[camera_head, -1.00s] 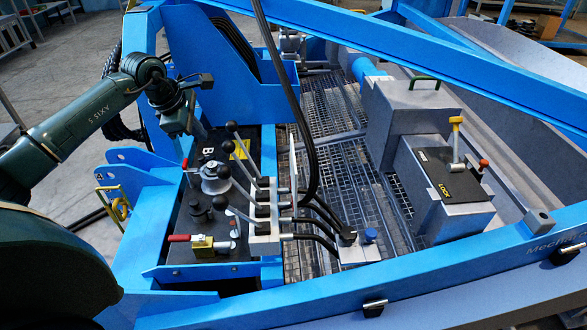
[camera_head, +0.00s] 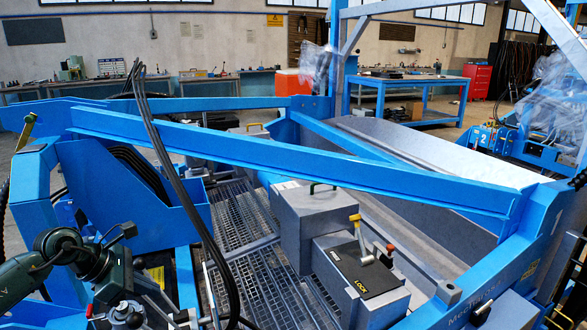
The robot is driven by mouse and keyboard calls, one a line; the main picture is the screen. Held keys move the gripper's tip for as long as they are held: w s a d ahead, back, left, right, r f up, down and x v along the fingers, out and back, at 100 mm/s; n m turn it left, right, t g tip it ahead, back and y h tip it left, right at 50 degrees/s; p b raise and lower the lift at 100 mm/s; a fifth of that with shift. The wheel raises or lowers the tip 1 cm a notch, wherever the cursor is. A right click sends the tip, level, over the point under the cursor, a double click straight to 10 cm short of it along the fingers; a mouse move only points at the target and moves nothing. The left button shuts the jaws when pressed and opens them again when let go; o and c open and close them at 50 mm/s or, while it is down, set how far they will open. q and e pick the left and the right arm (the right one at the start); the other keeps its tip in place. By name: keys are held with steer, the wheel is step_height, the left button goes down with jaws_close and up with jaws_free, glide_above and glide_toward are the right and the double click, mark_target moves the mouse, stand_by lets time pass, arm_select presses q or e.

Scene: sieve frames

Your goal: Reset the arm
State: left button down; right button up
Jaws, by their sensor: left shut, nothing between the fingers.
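My left arm comes in at the lower left corner, dark green. Its gripper (camera_head: 119,291) points down over the blue machine's (camera_head: 250,158) control area, shut with nothing between the fingers. The fingertips are small and dark here. A round silver valve part (camera_head: 130,316) with a red-handled lever shows just below the gripper; I cannot tell whether they touch. The black-knobbed levers are mostly cut off by the bottom edge. My right gripper is not in view.
Black hoses (camera_head: 180,185) and a long blue beam cross near the arm. Behind are a blue workbench (camera_head: 400,82) and red cabinet (camera_head: 477,82).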

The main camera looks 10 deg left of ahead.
arm_select(q)
steer(key=s+d+r+n+t+h+p, duration=0.1)
steer(key=s+d+n+t+h+p, duration=0.3)
steer(key=d+n, duration=0.65)
steer(key=s+d+r+n+t+h+p, duration=0.25)
steer(key=d+n+t, duration=0.25)
steer(key=d+n, duration=0.55)
steer(key=s+f+n+g+y+p, duration=0.3)
steer(key=s+f+n+y, duration=0.5)
steer(key=n, duration=1.6)
steer(key=s+f, duration=0.4)
steer(key=s, duration=0.2)
steer(key=shift+s+a+f, duration=0.15)
steer(key=shift+a+f, duration=0.05)
steer(key=shift+f, duration=0.05)
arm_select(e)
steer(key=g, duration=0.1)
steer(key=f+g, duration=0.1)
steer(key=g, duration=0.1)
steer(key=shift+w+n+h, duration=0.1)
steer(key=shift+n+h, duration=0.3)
arm_select(q)
steer(key=shift+a+y, duration=0.1)
steer(key=shift+y, duration=0.25)
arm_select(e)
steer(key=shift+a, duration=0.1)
